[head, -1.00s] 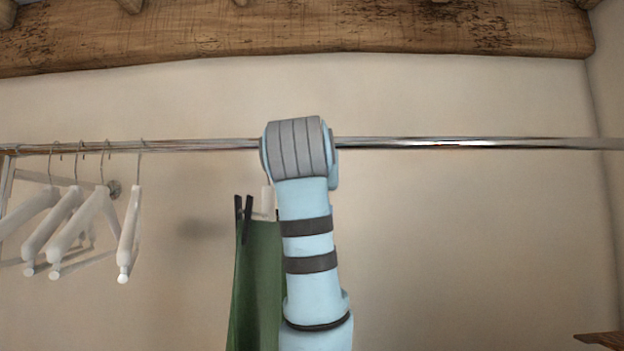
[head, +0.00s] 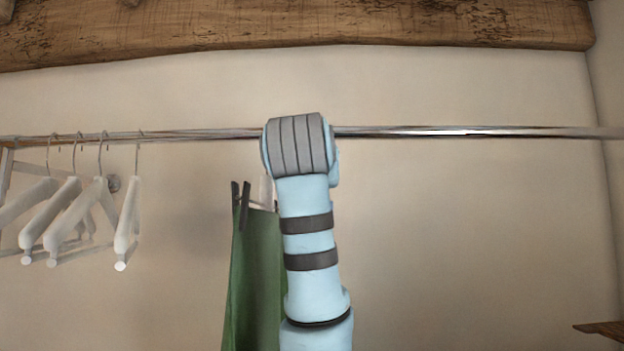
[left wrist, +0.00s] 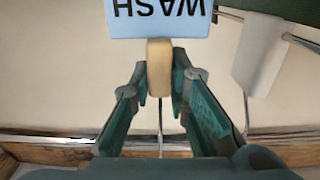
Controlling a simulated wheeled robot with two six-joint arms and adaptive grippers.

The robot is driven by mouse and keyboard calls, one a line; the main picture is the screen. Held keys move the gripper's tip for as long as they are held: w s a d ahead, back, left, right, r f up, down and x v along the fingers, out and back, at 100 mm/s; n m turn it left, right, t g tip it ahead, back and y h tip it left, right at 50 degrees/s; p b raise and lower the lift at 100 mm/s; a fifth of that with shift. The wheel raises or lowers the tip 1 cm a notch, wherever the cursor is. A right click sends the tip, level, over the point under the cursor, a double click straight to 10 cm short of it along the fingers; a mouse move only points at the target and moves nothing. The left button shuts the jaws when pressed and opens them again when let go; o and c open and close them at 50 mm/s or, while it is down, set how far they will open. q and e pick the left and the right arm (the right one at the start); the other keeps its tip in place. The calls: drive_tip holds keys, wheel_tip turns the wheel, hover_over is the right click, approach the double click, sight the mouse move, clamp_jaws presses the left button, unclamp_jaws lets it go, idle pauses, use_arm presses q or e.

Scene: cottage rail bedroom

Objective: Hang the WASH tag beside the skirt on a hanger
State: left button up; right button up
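The pale blue WASH tag (left wrist: 160,17) shows upside down at the top of the left wrist view, with a tan block (left wrist: 159,68) and a thin metal stem. My left gripper (left wrist: 160,85) is shut on the tan block. I cannot tell whether the tag's hook is over the rail. In the head view my arm hides this gripper and the tag. The green skirt (head: 254,280) hangs from dark clips just left of my arm. Its white hanger (head: 266,192) is mostly hidden there; it also shows in the left wrist view (left wrist: 262,58). My right gripper is not in view.
A metal rail (head: 450,131) runs across the wall, and my arm covers a short part of it. Several white hangers (head: 127,225) hang at the left. The rail right of my arm is bare. A wooden beam (head: 300,28) is above.

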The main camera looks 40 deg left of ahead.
use_arm(q)
drive_tip(key=o, duration=0.4)
